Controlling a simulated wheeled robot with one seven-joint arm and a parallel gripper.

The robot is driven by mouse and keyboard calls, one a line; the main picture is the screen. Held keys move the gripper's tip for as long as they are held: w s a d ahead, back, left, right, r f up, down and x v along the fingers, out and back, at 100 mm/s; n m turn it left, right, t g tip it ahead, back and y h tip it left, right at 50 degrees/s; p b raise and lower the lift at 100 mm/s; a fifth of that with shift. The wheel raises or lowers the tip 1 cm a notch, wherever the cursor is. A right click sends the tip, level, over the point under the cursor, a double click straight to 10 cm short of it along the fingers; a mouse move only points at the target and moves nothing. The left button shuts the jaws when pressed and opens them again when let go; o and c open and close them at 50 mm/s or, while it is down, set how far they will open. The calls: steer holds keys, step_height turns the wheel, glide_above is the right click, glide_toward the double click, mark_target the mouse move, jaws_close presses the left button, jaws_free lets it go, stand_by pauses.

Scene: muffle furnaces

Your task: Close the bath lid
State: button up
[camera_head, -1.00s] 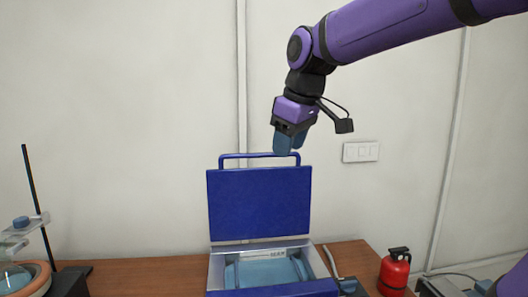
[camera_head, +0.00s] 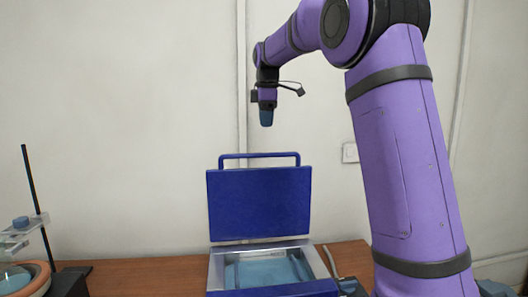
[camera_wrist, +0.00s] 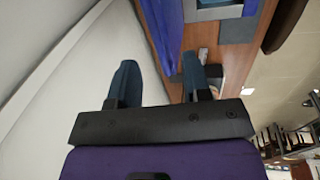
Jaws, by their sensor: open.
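The bath (camera_head: 262,268) stands on the wooden bench with a light rim and bluish liquid inside. Its blue lid (camera_head: 259,203) is open and stands upright at the back, with a blue bar handle (camera_head: 259,156) along its top edge. My gripper (camera_head: 266,118) hangs above the lid handle, pointing down, apart from it. In the wrist view my gripper (camera_wrist: 160,82) shows two blue fingers spread apart with nothing between them. The lid shows as a blue strip (camera_wrist: 163,28) beyond the fingers in that view.
A stand with a dark rod (camera_head: 37,190) and a round brown-rimmed vessel (camera_head: 38,276) are at the left. A wall switch (camera_head: 349,152) is partly behind my arm. The wooden bench (camera_head: 150,275) is clear left of the bath.

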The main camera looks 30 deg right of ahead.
steer(key=shift+n, duration=0.3)
steer(key=w+f, duration=0.1)
steer(key=f, duration=0.2)
steer(key=w+d+f, duration=0.1)
steer(key=f, duration=0.3)
steer(key=w+f, duration=0.1)
steer(key=f, duration=0.3)
steer(key=shift+w+d, duration=0.15)
steer(key=shift+d, duration=0.05)
jaws_close()
